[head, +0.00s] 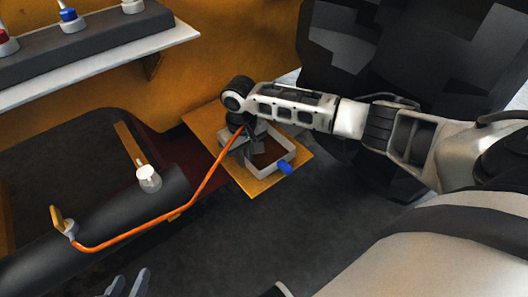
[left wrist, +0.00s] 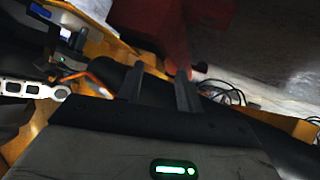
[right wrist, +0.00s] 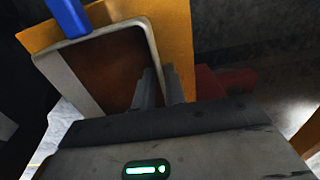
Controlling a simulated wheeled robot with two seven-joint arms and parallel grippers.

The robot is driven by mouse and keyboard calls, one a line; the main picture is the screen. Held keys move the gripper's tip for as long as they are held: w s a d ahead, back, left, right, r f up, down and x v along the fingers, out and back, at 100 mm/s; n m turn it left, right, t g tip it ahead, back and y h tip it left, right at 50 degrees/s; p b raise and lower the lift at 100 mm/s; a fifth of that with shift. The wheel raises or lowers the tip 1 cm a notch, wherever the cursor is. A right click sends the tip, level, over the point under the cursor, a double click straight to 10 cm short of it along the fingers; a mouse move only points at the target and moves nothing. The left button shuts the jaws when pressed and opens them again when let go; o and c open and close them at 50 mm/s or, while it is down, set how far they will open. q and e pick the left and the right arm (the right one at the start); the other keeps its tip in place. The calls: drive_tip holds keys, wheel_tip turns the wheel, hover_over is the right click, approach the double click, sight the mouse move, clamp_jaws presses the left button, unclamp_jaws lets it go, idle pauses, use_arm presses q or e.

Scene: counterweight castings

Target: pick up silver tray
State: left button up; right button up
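The silver tray (head: 284,161) has a pale metal rim and a brown inside. It sits on a yellow plate (head: 257,187), with a blue peg-like part (head: 285,167) at its outer side. My right gripper (head: 243,146) is at the tray's left side in the head view. In the right wrist view, the tray's wall (right wrist: 153,45) runs down between the close-set fingers (right wrist: 161,88), which look shut on it; the fingertip contact is partly hidden. My left gripper (head: 126,283) is at the bottom edge, away from the tray. Its fingers (left wrist: 160,92) are apart and empty.
A dark cylinder (head: 110,225) lies left of the tray, with an orange cable (head: 190,200) running from it toward the tray. A white-edged shelf (head: 100,68) with blue and red knobs is at upper left. Dark floor in front looks clear.

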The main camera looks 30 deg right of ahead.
clamp_jaws()
drive_tip(key=shift+r, duration=0.1)
